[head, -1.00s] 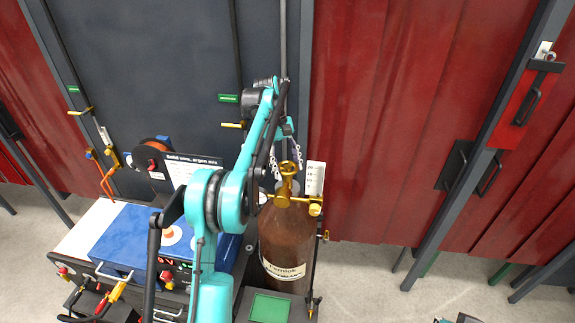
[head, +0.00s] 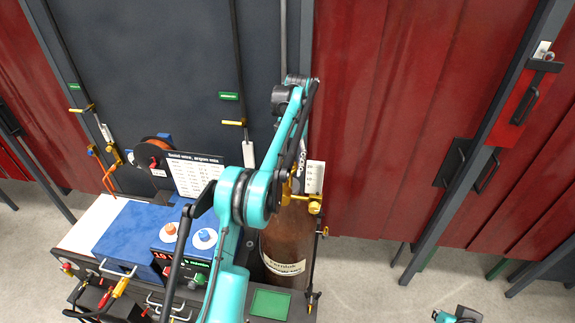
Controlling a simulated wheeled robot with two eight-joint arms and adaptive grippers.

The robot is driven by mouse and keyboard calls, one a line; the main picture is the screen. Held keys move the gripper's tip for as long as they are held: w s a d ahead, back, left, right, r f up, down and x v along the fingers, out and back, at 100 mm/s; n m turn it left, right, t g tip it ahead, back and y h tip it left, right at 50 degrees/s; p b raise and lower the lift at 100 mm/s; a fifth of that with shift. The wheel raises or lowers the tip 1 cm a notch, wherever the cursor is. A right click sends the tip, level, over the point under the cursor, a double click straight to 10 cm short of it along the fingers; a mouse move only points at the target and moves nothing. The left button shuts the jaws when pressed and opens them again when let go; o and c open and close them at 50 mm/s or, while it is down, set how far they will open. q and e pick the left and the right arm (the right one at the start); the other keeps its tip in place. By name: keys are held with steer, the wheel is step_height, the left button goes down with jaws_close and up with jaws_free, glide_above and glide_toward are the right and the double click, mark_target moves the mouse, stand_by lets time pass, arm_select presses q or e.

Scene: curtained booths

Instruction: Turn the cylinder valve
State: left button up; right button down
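The brown gas cylinder (head: 287,240) stands upright at the right side of the welding cart. Brass valve parts (head: 288,192) show at its top, beside the white flow gauge (head: 315,178). The valve's handwheel is hidden behind my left forearm. My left arm reaches up over the cart and bends down to the cylinder top. My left gripper (head: 299,160) is at the valve, mostly covered by the forearm; its fingers and any contact cannot be made out. A small teal and black part of my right arm (head: 458,315) shows at the bottom right edge.
A blue welding machine (head: 135,235) and a white label board (head: 197,175) stand left of the cylinder. A green pad (head: 270,303) lies in front of it. A red curtain (head: 390,120) hangs behind at right; the floor (head: 385,285) is clear there.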

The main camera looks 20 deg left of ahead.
mark_target(287, 165)
arm_select(q)
steer(key=m+y, duration=0.1)
steer(key=m, duration=0.2)
steer(key=shift+m+b, duration=0.3)
steer(key=shift+m+t+y+b, duration=0.45)
steer(key=shift+m+y, duration=0.45)
steer(key=shift+m, duration=1)
steer(key=o, duration=1.2)
steer(key=shift+c, duration=0.2)
step_height(287, 165, up, 10)
steer(key=shift+w+f, duration=0.1)
steer(key=shift+f, duration=0.1)
steer(key=shift+r, duration=0.15)
